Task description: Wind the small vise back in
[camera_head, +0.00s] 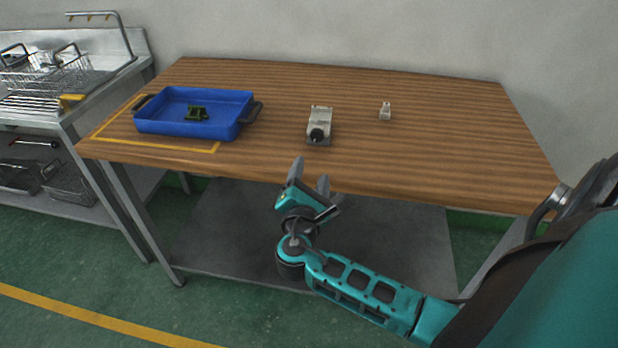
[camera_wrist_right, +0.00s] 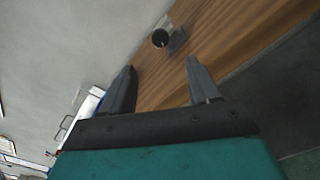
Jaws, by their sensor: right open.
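The small vise (camera_head: 320,121) stands on the wooden table (camera_head: 420,150), a pale grey block with a dark round knob facing the front edge. In the right wrist view the vise (camera_wrist_right: 178,42) shows beyond my fingertips, its dark knob towards me. My right gripper (camera_head: 310,172) is open and empty at the table's front edge, short of the vise and apart from it. Its two fingers also show in the right wrist view (camera_wrist_right: 160,65), with a wide gap between them. My left gripper is out of view.
A blue tray (camera_head: 150,125) with a dark green part (camera_head: 196,113) in it stands at the left of the table. A small pale piece (camera_head: 385,111) stands right of the vise. The table's right side is clear.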

